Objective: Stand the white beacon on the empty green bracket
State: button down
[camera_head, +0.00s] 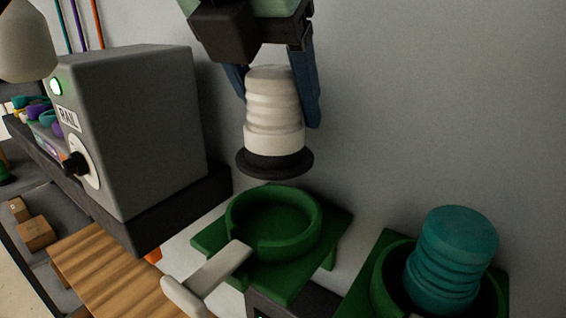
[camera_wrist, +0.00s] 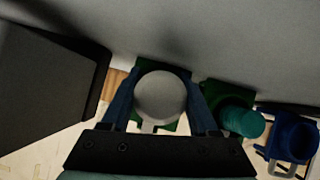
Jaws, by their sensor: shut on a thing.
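The white beacon (camera_head: 272,108), ribbed with a dark round base, is upright in my gripper (camera_head: 279,100). My gripper's blue fingers are shut on its sides. The beacon hangs above the empty green bracket (camera_head: 316,215), with a visible gap between its base and the bracket's ring. The bracket has a round raised ring and a pale lever (camera_head: 208,283) at its front. In the wrist view the beacon's round top (camera_wrist: 160,96) lies between the fingers and hides most of the green bracket below.
A teal beacon (camera_head: 452,255) stands in another green bracket (camera_head: 384,248) at the right. A grey box (camera_head: 150,125) with a dial and green light stands at the left on a dark shelf. A blue bracket (camera_wrist: 291,137) shows at the far right. The wall is close behind.

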aim_at(278, 143)
jog(key=f, duration=0.2)
jog(key=s+f+p, duration=0.1)
jog(key=shift+a+f, duration=0.1)
jog(key=shift+a, duration=0.15)
jog(key=shift+w+d+f, duration=0.15)
jog(key=shift+w+f, duration=0.15)
jog(key=shift+f, duration=0.25)
notch_tip(278, 143, down, 4)
jog(key=shift+s+r+p, duration=0.1)
jog(key=shift+r+p, duration=0.15)
jog(key=shift+p, duration=0.8)
jog(key=shift+f, duration=0.2)
jog(key=shift+c, duration=0.7)
grip_release()
jog(key=shift+f, duration=0.1)
jog(key=shift+s+r+b, duration=0.15)
jog(key=shift+r+b, duration=0.2)
jog(key=b+v, duration=0.3)
jog(key=v, duration=0.8)
jog(key=shift+s+r+b, duration=0.1)
jog(key=shift+r+b, duration=0.1)
jog(key=shift+b, duration=0.15)
